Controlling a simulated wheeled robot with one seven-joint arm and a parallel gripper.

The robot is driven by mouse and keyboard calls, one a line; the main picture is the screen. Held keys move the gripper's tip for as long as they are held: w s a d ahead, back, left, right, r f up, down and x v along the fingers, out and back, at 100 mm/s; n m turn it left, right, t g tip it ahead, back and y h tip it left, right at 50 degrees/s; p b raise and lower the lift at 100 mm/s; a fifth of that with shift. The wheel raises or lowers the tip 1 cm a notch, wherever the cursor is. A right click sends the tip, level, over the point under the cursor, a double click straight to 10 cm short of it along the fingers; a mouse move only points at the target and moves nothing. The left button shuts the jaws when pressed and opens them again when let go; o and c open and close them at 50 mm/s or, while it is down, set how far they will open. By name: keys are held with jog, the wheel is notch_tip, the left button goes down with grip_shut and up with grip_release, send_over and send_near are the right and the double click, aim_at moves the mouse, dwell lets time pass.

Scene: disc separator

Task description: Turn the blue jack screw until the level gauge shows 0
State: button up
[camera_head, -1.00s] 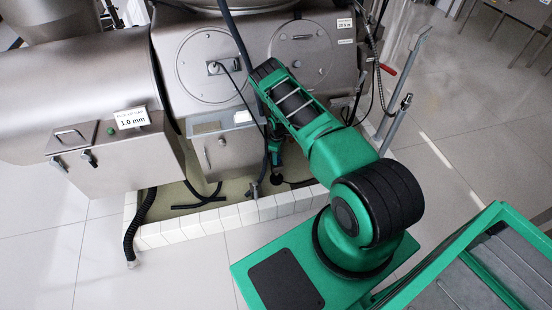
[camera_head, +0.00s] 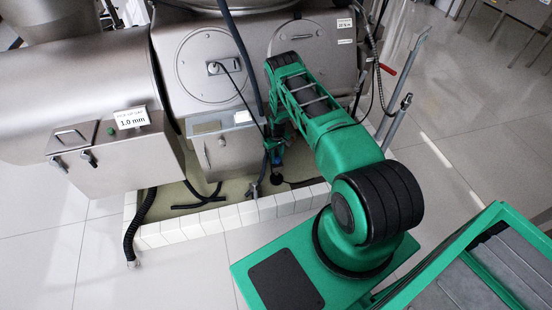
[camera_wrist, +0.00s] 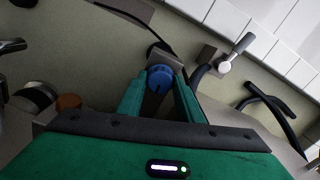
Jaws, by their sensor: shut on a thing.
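The blue jack screw (camera_wrist: 160,78) is a round knob with a dark mark on its face, seen in the middle of the wrist view. My gripper (camera_wrist: 160,88) has its two green fingers on either side of the knob and is shut on it. In the head view the blue screw (camera_head: 276,157) is a small patch low at the machine's front, at the end of my arm. A white label (camera_head: 344,23) with small text is at the machine's upper right. I cannot read it surely or tell whether it is the level gauge.
A steel box (camera_head: 118,160) at left carries a sign (camera_head: 131,118) reading 1.0 mm. A grey box (camera_head: 222,150) stands just left of my gripper. A white-tiled curb (camera_head: 215,222) edges the machine's pit. Hoses (camera_head: 140,225) and a steel post (camera_head: 395,125) stand nearby.

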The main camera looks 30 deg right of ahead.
aim_at(277, 158)
jog(key=shift+w+m, duration=0.1)
jog(key=shift+m, duration=0.6)
jog(key=o, duration=1)
jog(key=shift+o, duration=0.2)
jog(key=shift+r, duration=3.75)
